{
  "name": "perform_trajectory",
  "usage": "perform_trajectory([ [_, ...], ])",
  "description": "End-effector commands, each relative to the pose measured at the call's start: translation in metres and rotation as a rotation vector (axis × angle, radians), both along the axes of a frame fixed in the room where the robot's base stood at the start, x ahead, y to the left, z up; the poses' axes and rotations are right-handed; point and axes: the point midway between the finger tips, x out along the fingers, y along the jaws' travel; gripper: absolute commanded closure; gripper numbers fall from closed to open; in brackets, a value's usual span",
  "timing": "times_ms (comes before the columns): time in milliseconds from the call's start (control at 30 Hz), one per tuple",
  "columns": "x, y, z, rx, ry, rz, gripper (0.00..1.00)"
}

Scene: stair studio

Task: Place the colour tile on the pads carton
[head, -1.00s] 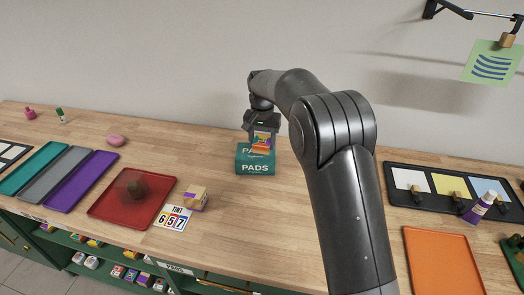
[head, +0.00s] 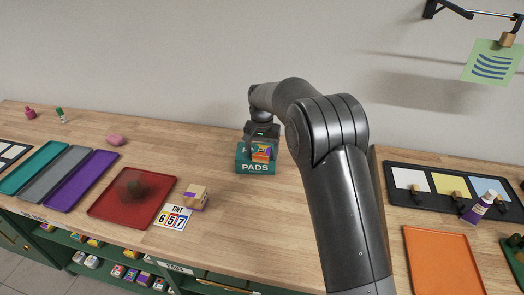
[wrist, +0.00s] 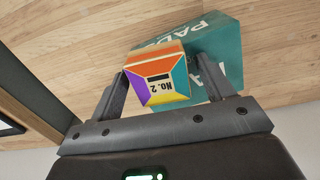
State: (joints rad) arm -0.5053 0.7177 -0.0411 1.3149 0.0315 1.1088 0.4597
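The colour tile (head: 263,154), a small block with orange, yellow and purple faces, is on top of the teal pads carton (head: 256,168), toward its right side. In the wrist view the tile (wrist: 166,88) shows "No. 2" and lies between the fingers of my gripper (wrist: 162,66). The right finger stands apart from the tile with teal showing between them; the left finger is very close to it. The fingers look open around the tile. The carton (wrist: 220,40) is partly hidden behind tile and fingers. In the head view my gripper (head: 260,147) is just above the carton.
A wooden block (head: 195,197) and a tint card (head: 173,217) lie left of the carton, near a red tray (head: 112,207). An orange tray (head: 440,262) and a black swatch tray (head: 415,205) are at right. Bare counter surrounds the carton.

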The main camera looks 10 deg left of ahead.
Motion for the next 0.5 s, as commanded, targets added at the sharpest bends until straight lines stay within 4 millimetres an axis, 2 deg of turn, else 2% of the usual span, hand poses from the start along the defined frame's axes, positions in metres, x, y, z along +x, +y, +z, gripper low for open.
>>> perform_trajectory([
  [267,0.0,0.0,0.003,0.001,-0.001,0.0,0.26],
  [367,0.001,0.0,0.014,0.002,-0.004,0.0,0.26],
  [500,0.001,0.0,0.041,0.002,-0.004,0.0,0.26],
])
